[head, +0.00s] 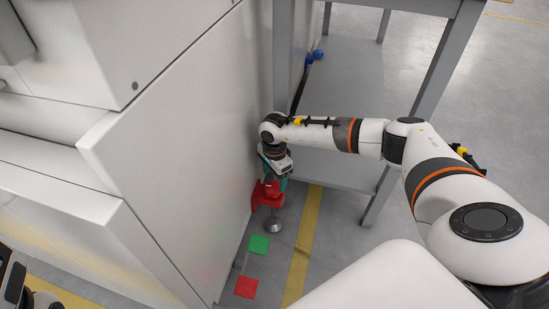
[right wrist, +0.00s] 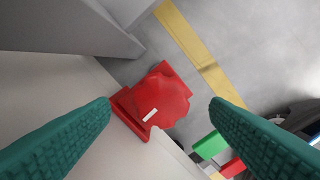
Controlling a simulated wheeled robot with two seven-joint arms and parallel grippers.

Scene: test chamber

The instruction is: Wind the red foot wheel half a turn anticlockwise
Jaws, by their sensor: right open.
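The red foot wheel (head: 271,190) sits low beside the big pale machine, above a silver foot on the floor. In the right wrist view the wheel (right wrist: 166,92) is a lobed red piece with a white mark, beside a red bracket (right wrist: 128,112). My right gripper (head: 274,178) points down just over the wheel, partly hiding it in the head view. Its teal fingers are open, one on each side of the wheel in the right wrist view, with nothing gripped. I cannot tell how far above the wheel the fingertips are. My left gripper's fingers do not show.
The pale machine (head: 170,140) stands close on the left. A grey table frame (head: 425,95) with a low shelf stands to the right, near my right arm. A green square (head: 259,244), a red square (head: 246,287) and a yellow stripe (head: 304,244) mark the floor.

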